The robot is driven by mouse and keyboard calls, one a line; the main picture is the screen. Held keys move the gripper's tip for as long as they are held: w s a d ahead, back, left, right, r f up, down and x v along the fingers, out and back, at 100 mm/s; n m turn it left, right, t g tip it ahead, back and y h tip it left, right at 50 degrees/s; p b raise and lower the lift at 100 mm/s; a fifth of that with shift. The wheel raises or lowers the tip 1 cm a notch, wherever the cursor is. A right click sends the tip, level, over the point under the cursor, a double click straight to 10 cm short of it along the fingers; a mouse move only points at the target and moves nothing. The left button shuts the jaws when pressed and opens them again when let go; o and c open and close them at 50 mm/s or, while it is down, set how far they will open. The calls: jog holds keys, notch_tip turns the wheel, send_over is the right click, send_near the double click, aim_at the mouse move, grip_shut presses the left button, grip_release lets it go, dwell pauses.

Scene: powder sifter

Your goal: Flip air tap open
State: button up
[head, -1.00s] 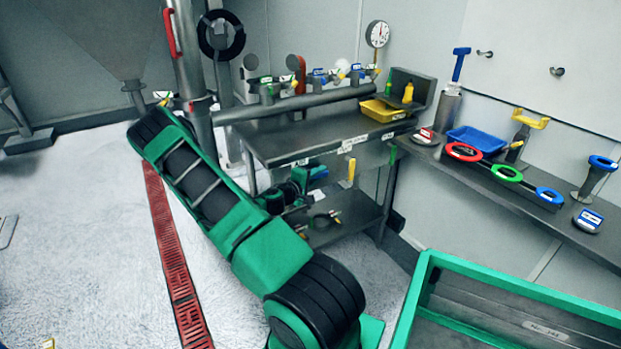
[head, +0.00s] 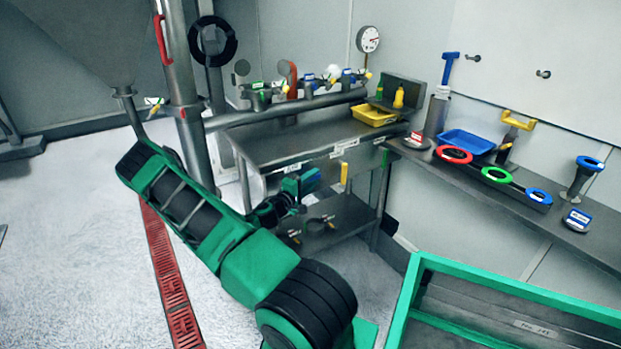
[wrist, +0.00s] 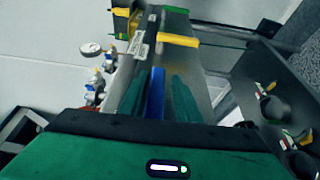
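Several taps with coloured parts line the pipe above the steel bench: a green one (head: 258,92) and blue ones (head: 308,84). A yellow lever (head: 344,172) hangs upright at the bench's front edge; it also shows in the wrist view (wrist: 178,40), beyond the fingertips. I cannot tell which of these is the air tap. My gripper (head: 308,181) is low in front of the bench, left of the yellow lever and apart from it. In the wrist view, my gripper (wrist: 160,82) has its fingers apart, with a blue strip (wrist: 155,92) between them; whether they touch it is unclear.
The steel bench (head: 285,146) has a lower shelf (head: 345,215) with yellow-handled parts. A yellow tray (head: 374,117) and a gauge (head: 368,39) are at its right end. A side counter (head: 440,168) holds coloured rings and a blue tray (head: 466,142). A green-rimmed bin (head: 510,283) stands front right.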

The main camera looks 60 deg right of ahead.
jog(key=shift+w+d+r, duration=0.1)
jog(key=shift+r, duration=0.05)
jog(key=shift+w+a, duration=0.15)
jog(key=shift+a, duration=0.2)
jog(key=w+a, duration=0.1)
jog(key=a, duration=0.9)
jog(key=shift+w, duration=0.1)
